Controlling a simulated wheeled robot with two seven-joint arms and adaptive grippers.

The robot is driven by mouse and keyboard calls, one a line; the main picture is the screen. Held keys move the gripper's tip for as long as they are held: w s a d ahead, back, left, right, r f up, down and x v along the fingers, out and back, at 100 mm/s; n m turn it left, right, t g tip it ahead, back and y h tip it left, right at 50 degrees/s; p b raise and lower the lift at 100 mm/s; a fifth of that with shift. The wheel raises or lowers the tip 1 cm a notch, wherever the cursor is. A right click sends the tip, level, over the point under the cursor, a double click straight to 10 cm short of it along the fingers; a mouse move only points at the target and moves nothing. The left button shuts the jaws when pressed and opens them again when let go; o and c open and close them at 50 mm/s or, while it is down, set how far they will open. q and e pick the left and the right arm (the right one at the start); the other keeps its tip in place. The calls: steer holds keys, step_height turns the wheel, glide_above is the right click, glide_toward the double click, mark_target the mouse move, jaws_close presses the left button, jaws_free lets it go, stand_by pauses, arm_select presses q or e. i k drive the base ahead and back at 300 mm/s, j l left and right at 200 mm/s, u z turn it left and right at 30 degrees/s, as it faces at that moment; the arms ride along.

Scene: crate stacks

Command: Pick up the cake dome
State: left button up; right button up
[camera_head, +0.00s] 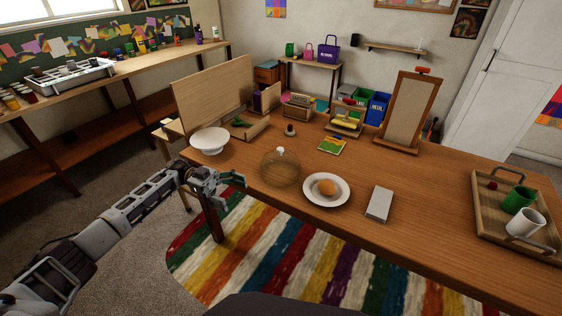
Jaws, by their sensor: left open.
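The cake dome (281,170) is a see-through dome with a pale knob on top. It stands on the wooden table, left of a white plate (326,190) with a round brown item on it. My left gripper (236,182) is open and empty at the table's front left edge, to the left of the dome and apart from it. My right gripper does not show.
A white cake stand (209,141) stands behind my left gripper at the table's left end. A grey box (379,204) lies right of the plate. A wooden tray (483,222) with cups is at the far right. A small picture book (332,145) lies behind the dome.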

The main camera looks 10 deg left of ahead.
mark_target(280, 167)
steer(key=i, duration=0.9)
